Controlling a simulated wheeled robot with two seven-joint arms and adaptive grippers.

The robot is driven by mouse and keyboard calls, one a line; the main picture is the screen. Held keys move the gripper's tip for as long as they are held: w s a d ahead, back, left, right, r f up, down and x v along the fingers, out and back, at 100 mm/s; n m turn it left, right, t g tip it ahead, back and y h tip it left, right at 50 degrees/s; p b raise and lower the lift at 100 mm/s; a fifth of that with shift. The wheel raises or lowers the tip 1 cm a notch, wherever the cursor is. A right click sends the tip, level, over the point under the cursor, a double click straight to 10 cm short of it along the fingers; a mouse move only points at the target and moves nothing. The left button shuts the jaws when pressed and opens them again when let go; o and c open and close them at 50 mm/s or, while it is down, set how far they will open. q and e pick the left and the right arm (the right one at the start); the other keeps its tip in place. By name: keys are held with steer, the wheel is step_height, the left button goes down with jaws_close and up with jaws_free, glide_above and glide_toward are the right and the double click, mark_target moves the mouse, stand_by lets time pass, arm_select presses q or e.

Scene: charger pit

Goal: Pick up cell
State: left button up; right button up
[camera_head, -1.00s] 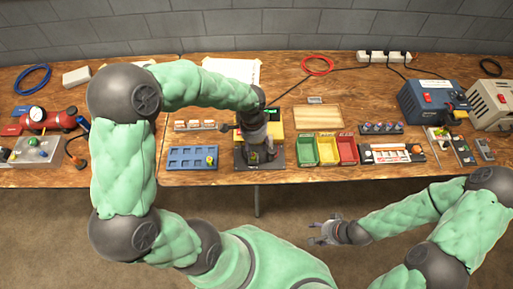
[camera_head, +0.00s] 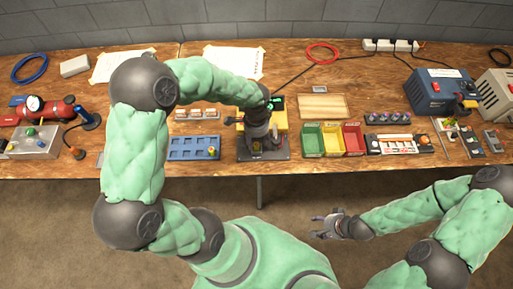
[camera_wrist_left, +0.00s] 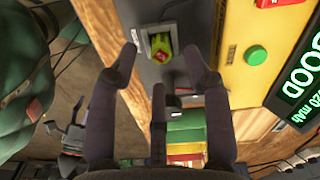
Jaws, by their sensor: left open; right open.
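A cell (camera_wrist_left: 160,46) with a green body and a red mark sits in a grey socket on the dark base of the tester (camera_wrist_left: 182,65). My left gripper (camera_wrist_left: 163,62) is open above it, with its fingers on either side of the cell in the picture and nothing held. In the head view the left gripper (camera_head: 257,147) is over the tester base (camera_head: 279,150) and largely hides the cell. My right gripper (camera_head: 325,227) is open and empty, over the floor in front of the table. It also shows in the wrist view (camera_wrist_left: 75,135).
A blue tray (camera_head: 180,155) with a small yellow-topped item stands left of the tester. Green (camera_head: 312,141), yellow (camera_head: 333,140) and red (camera_head: 353,139) bins stand right of it. The tester's yellow panel (camera_wrist_left: 248,70) has buttons and a green-lettered display (camera_wrist_left: 298,85).

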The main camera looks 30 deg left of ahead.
mark_target(256, 144)
arm_select(q)
step_height(256, 144, down, 3)
steer(key=shift+b, duration=0.4)
jaws_close()
steer(key=shift+r, duration=0.2)
